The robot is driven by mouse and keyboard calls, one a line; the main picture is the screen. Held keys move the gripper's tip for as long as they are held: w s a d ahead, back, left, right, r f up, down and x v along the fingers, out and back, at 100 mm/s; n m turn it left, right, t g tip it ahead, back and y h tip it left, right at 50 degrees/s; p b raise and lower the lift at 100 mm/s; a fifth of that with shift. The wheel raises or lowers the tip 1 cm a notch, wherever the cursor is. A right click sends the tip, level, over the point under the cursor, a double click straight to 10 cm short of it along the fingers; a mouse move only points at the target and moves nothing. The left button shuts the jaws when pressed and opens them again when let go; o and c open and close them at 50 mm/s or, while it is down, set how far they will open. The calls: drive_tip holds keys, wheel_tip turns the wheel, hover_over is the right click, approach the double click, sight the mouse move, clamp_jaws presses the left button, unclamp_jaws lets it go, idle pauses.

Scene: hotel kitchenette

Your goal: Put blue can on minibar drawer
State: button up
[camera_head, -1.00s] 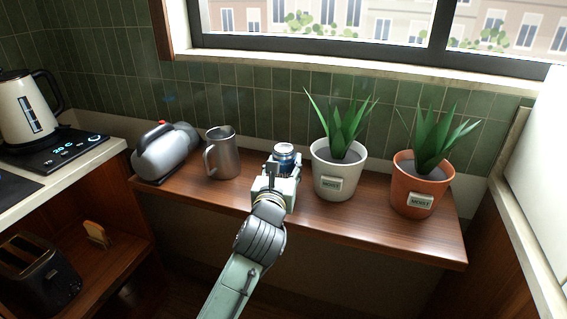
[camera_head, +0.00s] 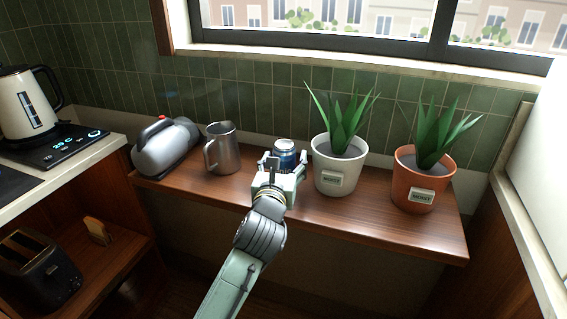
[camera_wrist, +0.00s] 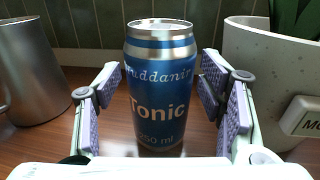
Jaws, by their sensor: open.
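The blue can (camera_head: 285,150) stands upright on a wooden shelf (camera_head: 390,235), between the metal pitcher and the white plant pot. In the wrist view the blue can (camera_wrist: 160,90) has a silver top and reads "Tonic". My gripper (camera_head: 282,162) is at the can, and in the wrist view my gripper (camera_wrist: 160,95) is open with one finger on each side of it. Gaps show between the fingers and the can. I cannot make out a minibar drawer in these views.
A white pot (camera_head: 338,168) with a plant stands close on the right, then a terracotta pot (camera_head: 424,185). A kettle (camera_head: 25,105) and toaster (camera_head: 40,270) are further left.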

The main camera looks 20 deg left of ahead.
sight(281, 169)
drive_tip(key=shift+s+r, duration=0.1)
drive_tip(key=shift+r, duration=0.05)
drive_tip(key=s+b, duration=0.3)
drive_tip(key=s, duration=0.1)
drive_tip(key=s+f+b, duration=0.1)
drive_tip(key=s+b, duration=0.1)
drive_tip(key=shift+s+d+b, duration=0.15)
drive_tip(key=shift+d+b, duration=0.15)
drive_tip(key=shift+b, duration=0.05)
drive_tip(key=s+b, duration=0.1)
drive_tip(key=b, duration=0.1)
drive_tip(key=shift+b, duration=0.35)
drive_tip(key=s+b, duration=0.1)
drive_tip(key=b, duration=0.3)
drive_tip(key=shift+s+d+r, duration=0.1)
drive_tip(key=shift+s+d, duration=0.25)
drive_tip(key=s+b, duration=0.1)
drive_tip(key=b, duration=0.1)
drive_tip(key=shift+s+a+b, duration=0.1)
drive_tip(key=shift+a+b, duration=0.05)
drive_tip(key=shift+b, duration=0.25)
drive_tip(key=shift+s+d+r+b, duration=0.2)
drive_tip(key=shift+s+b, duration=0.2)
drive_tip(key=shift+b, duration=0.2)
drive_tip(key=shift+s+d+r+b, duration=0.15)
drive_tip(key=shift+s+b, duration=0.2)
drive_tip(key=shift+b, duration=0.2)
drive_tip(key=shift+a+r, duration=0.1)
